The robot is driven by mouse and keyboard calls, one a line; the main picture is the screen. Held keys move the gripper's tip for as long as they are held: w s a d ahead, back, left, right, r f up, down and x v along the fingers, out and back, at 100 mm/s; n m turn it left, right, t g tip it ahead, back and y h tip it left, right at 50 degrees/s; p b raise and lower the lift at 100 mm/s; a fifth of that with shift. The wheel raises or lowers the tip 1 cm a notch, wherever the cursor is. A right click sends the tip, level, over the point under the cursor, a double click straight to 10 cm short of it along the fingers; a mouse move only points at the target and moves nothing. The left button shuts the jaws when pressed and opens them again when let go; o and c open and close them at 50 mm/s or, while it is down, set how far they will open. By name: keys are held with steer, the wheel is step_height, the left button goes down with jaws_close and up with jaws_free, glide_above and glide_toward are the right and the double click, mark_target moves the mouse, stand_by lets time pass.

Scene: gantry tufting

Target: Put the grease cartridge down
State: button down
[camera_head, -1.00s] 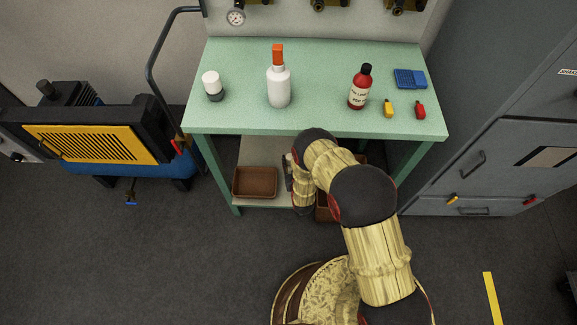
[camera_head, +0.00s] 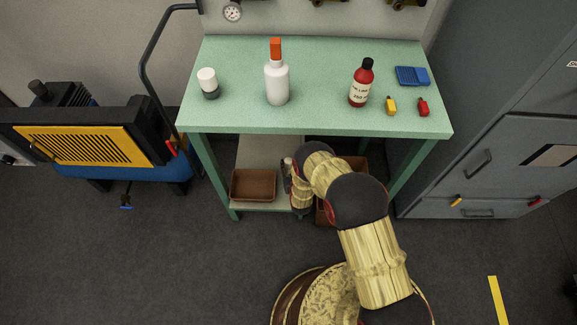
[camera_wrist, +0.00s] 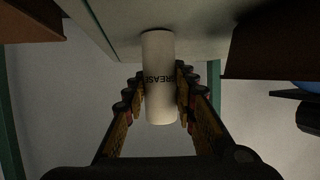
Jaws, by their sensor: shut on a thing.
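The grease cartridge (camera_wrist: 159,80) is a white cylinder with dark "GREASE" lettering, in the middle of the wrist view. My gripper (camera_wrist: 160,95) is shut on it, with a finger on each side of its body. The cartridge's far end overlaps the pale lower shelf (camera_wrist: 200,20); I cannot tell whether it touches. In the head view, my gripper (camera_head: 287,178) is at the lower shelf (camera_head: 262,155) under the green bench, beside the left brown bin. There the cartridge is mostly hidden by my arm.
The left brown bin (camera_head: 253,186) and a partly hidden right bin (camera_head: 323,212) flank my gripper on the lower shelf. Bench legs stand at both sides.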

steer(key=shift+f, duration=0.15)
steer(key=c, duration=1.5)
jaws_free()
steer(key=shift+o, duration=0.2)
steer(key=shift+s+r, duration=0.25)
steer(key=p+v, duration=0.4)
steer(key=v, duration=0.7)
steer(key=shift+s+r, duration=0.2)
steer(key=shift+s+d, duration=0.1)
